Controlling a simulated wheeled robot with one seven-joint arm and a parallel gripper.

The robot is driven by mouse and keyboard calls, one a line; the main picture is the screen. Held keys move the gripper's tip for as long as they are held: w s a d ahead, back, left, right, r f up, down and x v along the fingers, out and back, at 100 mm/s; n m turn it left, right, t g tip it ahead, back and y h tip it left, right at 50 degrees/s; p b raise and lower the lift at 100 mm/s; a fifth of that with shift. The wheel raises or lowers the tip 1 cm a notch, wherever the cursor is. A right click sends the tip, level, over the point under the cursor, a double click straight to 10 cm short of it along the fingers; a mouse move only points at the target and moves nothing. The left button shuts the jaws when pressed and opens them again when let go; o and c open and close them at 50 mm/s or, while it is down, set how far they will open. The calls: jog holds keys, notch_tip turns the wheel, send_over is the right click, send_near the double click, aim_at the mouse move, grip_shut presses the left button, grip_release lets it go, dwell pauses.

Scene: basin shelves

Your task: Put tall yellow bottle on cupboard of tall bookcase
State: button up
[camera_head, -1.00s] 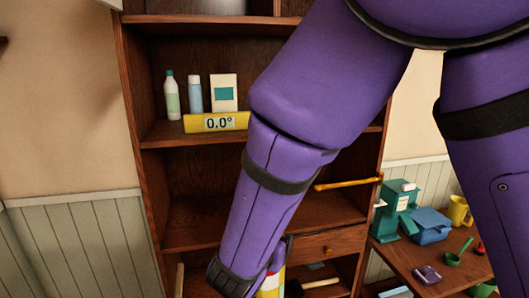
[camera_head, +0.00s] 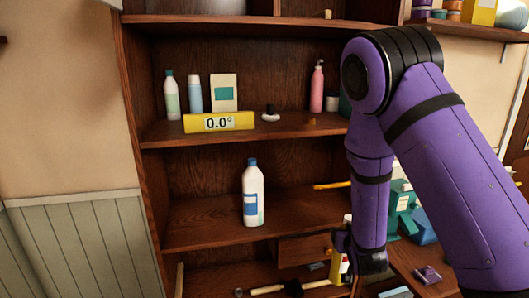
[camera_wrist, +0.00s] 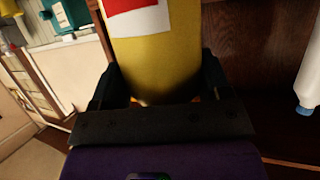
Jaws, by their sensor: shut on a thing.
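The tall yellow bottle (camera_head: 337,268) is partly hidden by my gripper in the head view, low at the right side of the bookcase. In the wrist view the yellow bottle (camera_wrist: 155,55), with a red and white label, stands between both fingers. My gripper (camera_wrist: 160,88) is shut on it. The head view shows my gripper (camera_head: 346,252) at the bottle, pointing down. The tall bookcase (camera_head: 135,120) is dark wood with open shelves and a drawer (camera_head: 303,248). I cannot tell which part is the cupboard.
A white bottle with a blue label (camera_head: 252,195) stands on the middle shelf. A hammer (camera_head: 290,287) lies on the low shelf. The middle shelf's left side is clear.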

jog(key=w+d+f+y, duration=0.1)
jog(key=w+d+f, duration=0.1)
jog(key=d, duration=0.4)
jog(key=shift+w+f+n, duration=0.35)
jog(key=shift+w+n, duration=0.05)
jog(key=shift+w, duration=0.5)
jog(key=shift+f, duration=0.1)
jog(key=s+f, duration=0.5)
jog(key=f, duration=0.1)
jog(key=shift+s+f, duration=0.25)
jog(key=shift+f, duration=0.1)
jog(key=shift+a, duration=0.1)
